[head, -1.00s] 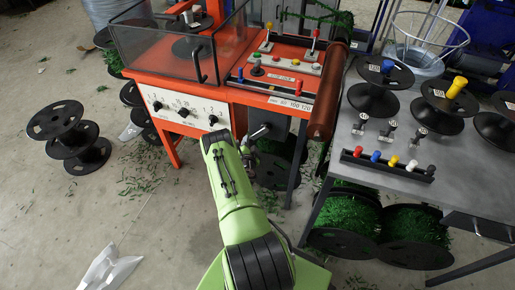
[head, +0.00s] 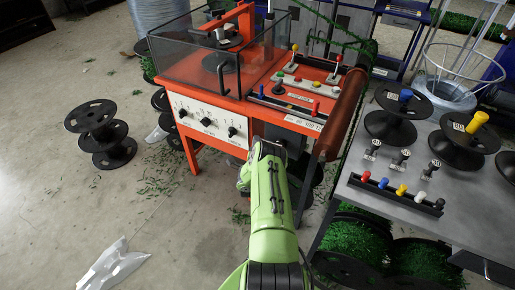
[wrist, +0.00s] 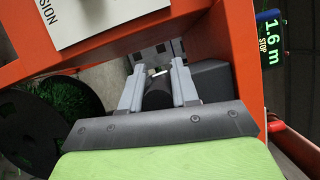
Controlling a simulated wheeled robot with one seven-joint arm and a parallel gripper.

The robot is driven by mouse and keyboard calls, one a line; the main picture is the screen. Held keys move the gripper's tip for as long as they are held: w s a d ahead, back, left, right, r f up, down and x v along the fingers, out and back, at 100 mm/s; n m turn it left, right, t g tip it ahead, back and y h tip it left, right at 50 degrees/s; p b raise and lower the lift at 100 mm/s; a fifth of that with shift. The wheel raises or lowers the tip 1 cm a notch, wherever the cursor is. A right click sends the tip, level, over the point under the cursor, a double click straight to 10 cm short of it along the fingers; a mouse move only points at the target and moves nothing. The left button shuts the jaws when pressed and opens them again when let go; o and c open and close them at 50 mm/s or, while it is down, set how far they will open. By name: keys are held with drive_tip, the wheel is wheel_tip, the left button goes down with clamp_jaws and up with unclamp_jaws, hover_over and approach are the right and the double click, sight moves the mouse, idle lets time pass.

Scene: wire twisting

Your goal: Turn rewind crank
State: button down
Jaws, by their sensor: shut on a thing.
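The orange wire twisting machine (head: 262,92) stands ahead of my green arm in the head view. My gripper (wrist: 155,74) shows in the wrist view, below the machine's orange frame. Its two grey fingers are closed around a dark rounded handle (wrist: 158,96), which looks like the rewind crank's grip. The rest of the crank is mostly hidden by the fingers and the wrist plate. In the head view my arm hides the gripper and the crank. A display (wrist: 270,42) in the wrist view reads 1.6 m and STOP.
A grey table (head: 378,222) with black spools and a row of coloured pegs stands close on the right. Spools of green wire (head: 355,240) lie beneath it. Empty black spools (head: 108,140) stand on the floor at left.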

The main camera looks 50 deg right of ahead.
drive_tip(key=shift+r+m, duration=0.45)
drive_tip(key=shift+m, duration=0.05)
drive_tip(key=c, duration=0.9)
unclamp_jaws()
drive_tip(key=p+v, duration=0.6)
drive_tip(key=v, duration=0.2)
drive_tip(key=p+v, duration=0.6)
drive_tip(key=v, duration=0.1)
drive_tip(key=shift+s+a+f, duration=0.2)
drive_tip(key=shift+a+f, duration=0.05)
drive_tip(key=shift+a, duration=0.1)
